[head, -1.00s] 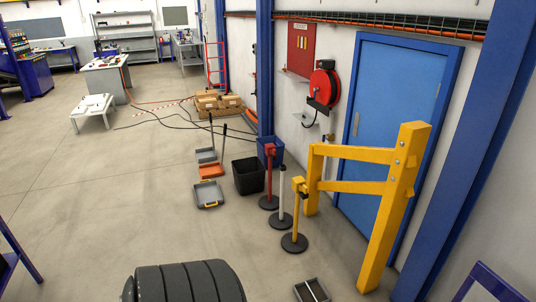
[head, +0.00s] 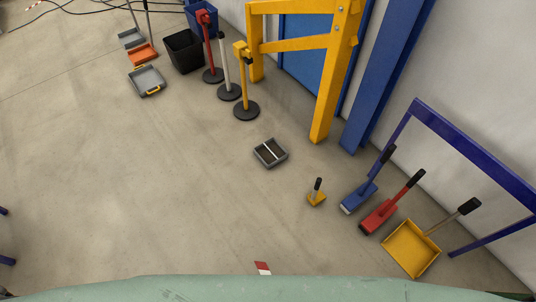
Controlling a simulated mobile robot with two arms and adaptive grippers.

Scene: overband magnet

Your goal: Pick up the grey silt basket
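The grey silt basket (head: 279,161) appears to be the small open grey box on the concrete floor, near the middle of the head view. It has a dark inside and a light bar across its top. It sits flat and apart from the things around it. Neither of my grippers is in view, so nothing is seen touching the basket.
A yellow barrier (head: 324,90) and several posts stand behind it. A small yellow hand tool (head: 316,197), blue brush (head: 357,197), red brush (head: 380,215) and yellow dustpan (head: 410,248) lie right. A green surface (head: 250,289) crosses the bottom. Floor left is clear.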

